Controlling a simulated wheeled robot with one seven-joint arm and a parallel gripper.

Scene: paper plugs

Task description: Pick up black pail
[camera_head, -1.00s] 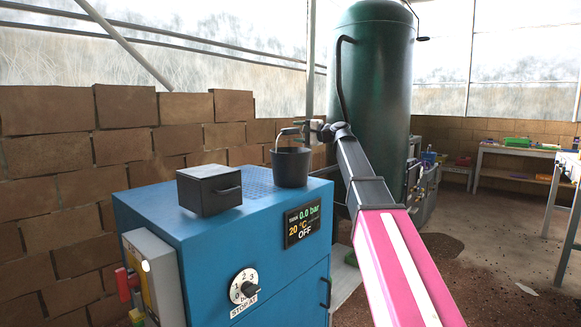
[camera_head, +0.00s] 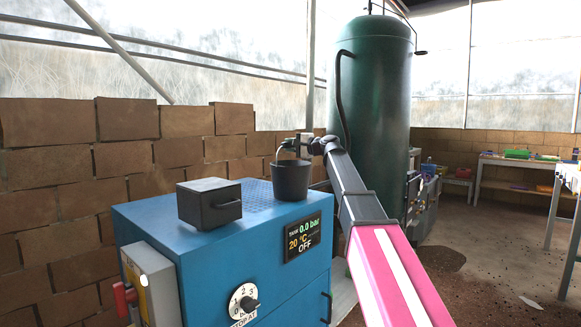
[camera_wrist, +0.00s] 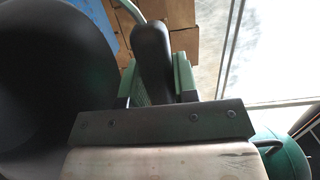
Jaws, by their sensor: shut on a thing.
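The black pail (camera_head: 291,182) stands upright on top of the blue machine (camera_head: 160,219), near its right back edge. My gripper (camera_head: 292,146) is just above the pail's rim, reaching in from the right. In the wrist view, the pail (camera_wrist: 45,75) fills the left side as a dark round shape. There, the green fingers of my gripper (camera_wrist: 157,78) are on either side of a dark rounded bar, which looks like the pail's handle (camera_wrist: 154,50). The exact contact is small and partly hidden in the head view.
A tall green tank (camera_head: 375,110) stands behind my arm. A brick wall (camera_head: 60,185) runs along the left. Workbenches (camera_head: 500,160) are far right.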

